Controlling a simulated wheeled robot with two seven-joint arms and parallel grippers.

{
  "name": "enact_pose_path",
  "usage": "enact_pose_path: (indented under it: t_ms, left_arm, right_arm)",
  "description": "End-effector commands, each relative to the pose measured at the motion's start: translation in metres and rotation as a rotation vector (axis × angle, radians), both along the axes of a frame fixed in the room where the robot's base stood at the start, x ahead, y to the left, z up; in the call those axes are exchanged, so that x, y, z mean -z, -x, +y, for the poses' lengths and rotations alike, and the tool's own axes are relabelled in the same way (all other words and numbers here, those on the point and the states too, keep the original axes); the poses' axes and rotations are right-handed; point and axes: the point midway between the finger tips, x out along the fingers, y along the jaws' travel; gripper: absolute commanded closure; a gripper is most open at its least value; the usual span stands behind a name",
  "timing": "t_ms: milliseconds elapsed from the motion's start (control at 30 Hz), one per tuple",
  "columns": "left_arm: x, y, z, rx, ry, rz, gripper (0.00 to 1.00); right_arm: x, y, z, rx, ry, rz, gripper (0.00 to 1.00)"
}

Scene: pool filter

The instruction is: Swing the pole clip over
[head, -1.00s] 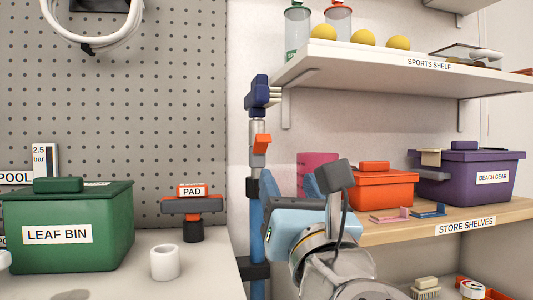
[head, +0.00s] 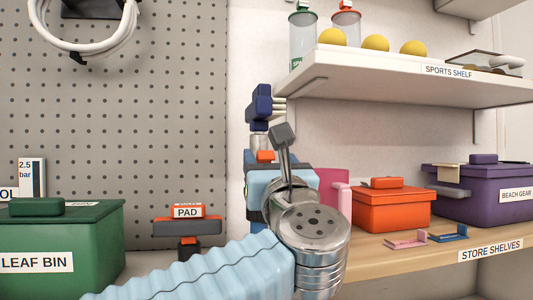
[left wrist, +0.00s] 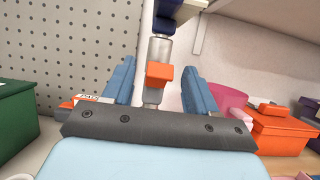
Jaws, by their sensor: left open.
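The orange pole clip (head: 265,156) sits on the upright pole (head: 259,141), below its dark blue head (head: 262,103). In the left wrist view the clip (left wrist: 159,73) stands out from the grey pole section (left wrist: 158,48). My left gripper (head: 264,164) is in front of the pole at clip height. In the left wrist view its two blue fingers (left wrist: 160,82) are open, one on each side of the clip, with gaps visible on both sides. My gripper and wrist hide the lower pole in the head view. My right gripper is not in view.
The wooden store shelf (head: 392,257) with an orange box (head: 392,208) and purple beach gear bin (head: 476,186) is close at right. A pink item (head: 330,186) stands just right of my wrist. The sports shelf (head: 400,82) overhangs above. The green leaf bin (head: 68,232) is at left.

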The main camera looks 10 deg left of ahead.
Motion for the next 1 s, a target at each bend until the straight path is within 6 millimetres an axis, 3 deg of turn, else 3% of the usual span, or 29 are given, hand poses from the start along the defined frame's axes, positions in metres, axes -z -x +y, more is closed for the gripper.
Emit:
enact_pose_path:
  t_ms: [167, 467, 800, 1000]
  left_arm:
    - [-0.005, -0.014, 0.004, -0.001, -0.002, 0.001, 0.43]
    - [-0.006, -0.015, 0.005, -0.001, -0.002, 0.001, 0.44]
    - [-0.006, -0.014, 0.005, -0.001, -0.002, 0.001, 0.96]
    - [-0.015, -0.016, 0.006, -0.001, 0.016, 0.044, 0.99]
  right_arm:
    - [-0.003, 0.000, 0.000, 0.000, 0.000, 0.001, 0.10]
    - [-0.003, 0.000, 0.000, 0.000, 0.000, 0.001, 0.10]
    - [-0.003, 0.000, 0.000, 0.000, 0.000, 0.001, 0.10]
    - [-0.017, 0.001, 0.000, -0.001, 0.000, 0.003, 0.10]
